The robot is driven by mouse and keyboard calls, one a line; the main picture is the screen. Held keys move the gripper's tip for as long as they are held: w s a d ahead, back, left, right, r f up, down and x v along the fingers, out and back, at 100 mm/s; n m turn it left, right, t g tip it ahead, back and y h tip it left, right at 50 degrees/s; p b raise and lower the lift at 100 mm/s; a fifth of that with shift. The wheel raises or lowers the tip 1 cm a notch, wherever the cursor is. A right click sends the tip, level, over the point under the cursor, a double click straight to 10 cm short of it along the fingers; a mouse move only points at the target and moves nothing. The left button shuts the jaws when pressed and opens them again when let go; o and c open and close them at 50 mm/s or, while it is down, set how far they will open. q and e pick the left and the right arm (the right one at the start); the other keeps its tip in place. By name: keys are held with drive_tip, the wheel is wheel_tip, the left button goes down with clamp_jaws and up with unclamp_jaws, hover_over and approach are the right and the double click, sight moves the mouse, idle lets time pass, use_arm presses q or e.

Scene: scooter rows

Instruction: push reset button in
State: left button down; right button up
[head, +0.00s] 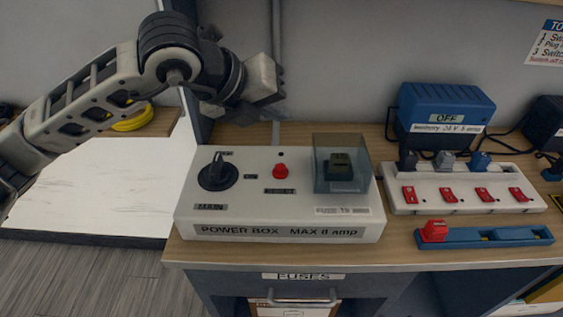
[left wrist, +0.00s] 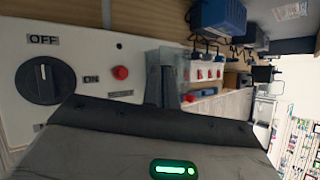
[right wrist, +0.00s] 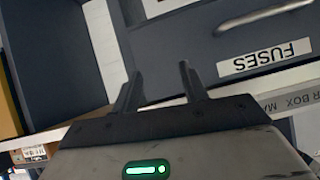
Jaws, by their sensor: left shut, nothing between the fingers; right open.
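The red reset button (head: 280,170) stands up from the top of the white power box (head: 285,232), between the black rotary knob (head: 217,172) and a clear-covered fuse (head: 341,165). Its small label is too blurred to read. The button also shows in the left wrist view (left wrist: 120,73). My left gripper (head: 272,82) is shut and empty, above and behind the button, not touching it. In the left wrist view its shut fingers (left wrist: 171,88) show near the fuse cover. My right gripper (right wrist: 157,82) is open and empty in front of the cabinet, with the fuses drawer near it.
A blue charger (head: 447,108) marked OFF stands behind a white power strip (head: 462,187) with red switches. A blue holder (head: 484,238) with one red piece lies in front of the strip. The wall is close behind the box. The air over the button is clear.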

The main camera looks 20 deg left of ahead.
sight(276, 169)
drive_tip(key=shift+s+f, duration=0.1)
use_arm(q)
wheel_tip(276, 169, down, 8)
drive_tip(key=b, duration=0.5)
drive_tip(key=shift+f, duration=0.25)
drive_tip(key=shift+f+b, duration=0.2)
drive_tip(key=shift+b, duration=0.1)
use_arm(e)
drive_tip(key=shift+a+f+t, duration=0.15)
drive_tip(key=shift+f, duration=0.4)
drive_tip(key=shift+a+f+t, duration=0.15)
drive_tip(key=shift+f, duration=0.35)
drive_tip(key=shift+y, duration=0.3)
drive_tip(key=shift+f, duration=0.15)
use_arm(q)
drive_tip(key=shift+d+f+b, duration=0.1)
drive_tip(key=shift+f+b, duration=0.3)
drive_tip(key=shift+b, duration=0.4)
use_arm(e)
drive_tip(key=shift+w+f, duration=0.2)
drive_tip(key=shift+f, duration=0.4)
